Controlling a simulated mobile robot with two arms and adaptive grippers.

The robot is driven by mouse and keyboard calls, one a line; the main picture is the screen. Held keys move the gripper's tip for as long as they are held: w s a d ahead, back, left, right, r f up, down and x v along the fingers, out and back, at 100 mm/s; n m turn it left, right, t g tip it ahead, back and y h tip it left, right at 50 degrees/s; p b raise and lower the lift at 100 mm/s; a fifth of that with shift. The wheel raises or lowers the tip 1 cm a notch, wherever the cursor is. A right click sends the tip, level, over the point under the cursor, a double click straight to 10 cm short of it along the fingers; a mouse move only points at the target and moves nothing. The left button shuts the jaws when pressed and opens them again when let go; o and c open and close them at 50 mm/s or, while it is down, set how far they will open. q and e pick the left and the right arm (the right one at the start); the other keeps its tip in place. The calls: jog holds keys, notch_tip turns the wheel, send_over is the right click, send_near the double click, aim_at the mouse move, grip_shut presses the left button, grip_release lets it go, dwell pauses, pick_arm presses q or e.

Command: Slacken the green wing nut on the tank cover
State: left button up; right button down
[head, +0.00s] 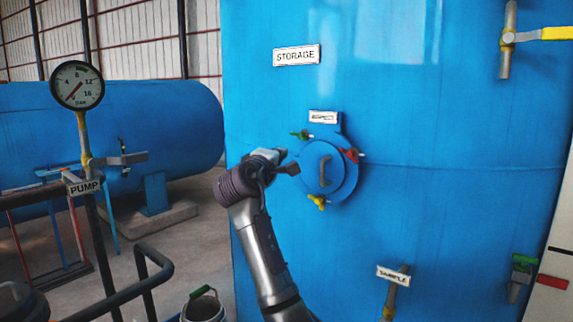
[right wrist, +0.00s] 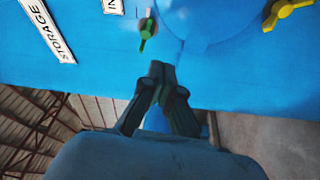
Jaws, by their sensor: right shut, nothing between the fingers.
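The round blue tank cover (head: 341,187) with a grey handle sits on the front of the large blue tank. The green wing nut (head: 300,134) is at the cover's upper left; it also shows in the right wrist view (right wrist: 147,38), ahead of the fingertips. A red wing nut (head: 350,155) is at the upper right and a yellow one (head: 317,202) at the lower left. My right gripper (head: 291,168) is shut and empty, left of the cover and below the green nut. Its fingers (right wrist: 162,70) come together, apart from the nut in that picture. My left gripper is not in view.
A STORAGE label (head: 297,55) and a smaller label (head: 323,117) are above the cover. A SAMPLE outlet (head: 397,285) is below right. A pressure gauge (head: 77,85) on the PUMP pipe and a black rail (head: 120,293) stand left. A bucket (head: 203,305) is on the floor.

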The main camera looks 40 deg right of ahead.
jog(key=m+g+p, duration=0.2)
jog(key=m+g, duration=0.2)
jog(key=m, duration=0.9)
send_near(301, 136)
notch_tip(301, 136, up, 3)
jog(key=s, duration=0.2)
notch_tip(301, 136, up, 4)
jog(key=s+a+m+g+y, duration=0.1)
jog(key=a+m+g, duration=0.1)
jog(key=m, duration=0.7)
jog(key=w+d+f+p, duration=0.1)
jog(key=d+f+p, duration=0.1)
jog(key=d, duration=0.1)
jog(key=w+d+f+p, duration=0.1)
jog(key=d+p, duration=0.1)
jog(key=d, duration=0.1)
jog(key=w+d+f+p, duration=0.1)
jog(key=d+f+p, duration=0.1)
jog(key=d, duration=0.1)
jog(key=shift+w+d+f+p, duration=0.15)
jog(key=shift+w+f+p, duration=0.15)
jog(key=shift+w+p, duration=0.1)
jog(key=shift+w+f, duration=0.1)
jog(key=shift+f, duration=0.25)
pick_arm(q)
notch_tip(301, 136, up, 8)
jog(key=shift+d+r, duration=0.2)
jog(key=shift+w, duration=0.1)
